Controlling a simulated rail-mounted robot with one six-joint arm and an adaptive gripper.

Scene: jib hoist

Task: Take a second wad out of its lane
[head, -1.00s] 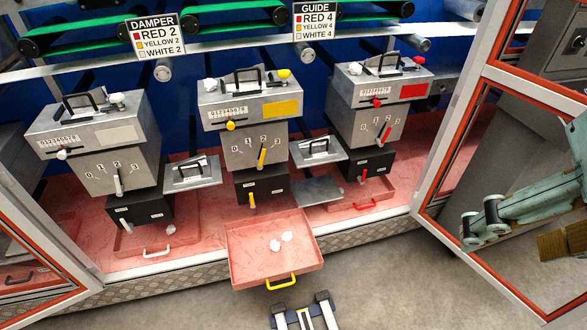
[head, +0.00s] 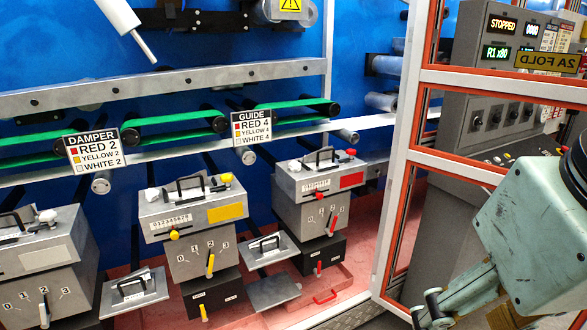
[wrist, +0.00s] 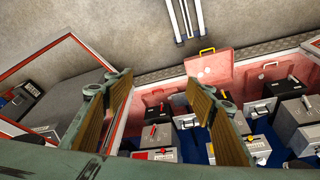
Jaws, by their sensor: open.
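My gripper (head: 437,308) is at the lower right of the head view. In the wrist view its two fingers (wrist: 158,85) are wide apart with nothing between them. My gripper is apart from all of these. The lanes' insides are hidden.
A red-edged door frame (head: 405,130) stands open between the units and my arm. A grey control cabinet (head: 480,110) is behind it. Green belts (head: 175,132) and a grey rail (head: 150,85) run above the units. Bare floor (wrist: 120,30) shows in the wrist view.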

